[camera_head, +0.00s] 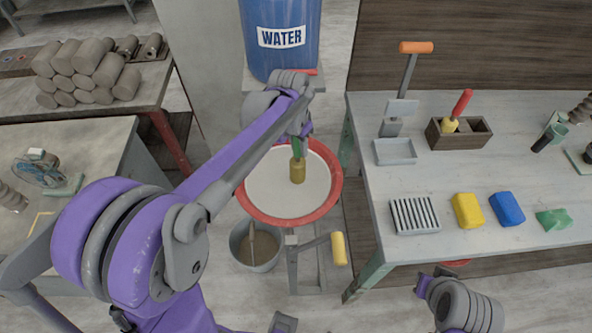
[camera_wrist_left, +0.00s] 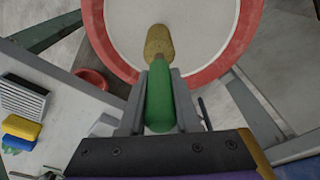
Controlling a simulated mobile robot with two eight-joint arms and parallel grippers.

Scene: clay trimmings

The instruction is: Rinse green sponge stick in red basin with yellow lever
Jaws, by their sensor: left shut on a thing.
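My left gripper (camera_head: 299,138) is shut on the green handle of the sponge stick, which also shows in the left wrist view (camera_wrist_left: 160,97). Its yellow-brown sponge end (camera_head: 298,171) points down over the white inside of the red-rimmed basin (camera_head: 336,190). I cannot tell whether the sponge touches the surface below. The yellow lever (camera_head: 338,248) sticks out at the basin's front right on a grey bar. Only grey and purple links of my right arm show at the lower right; its fingertips do not show.
A grey bucket (camera_head: 238,258) stands below the basin, and a blue water barrel (camera_head: 280,45) behind it. The right table (camera_head: 360,130) holds a wooden box (camera_head: 477,138) with a red-handled tool, a ribbed grey tray (camera_head: 414,230), and yellow (camera_head: 467,210) and blue (camera_head: 507,208) blocks.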

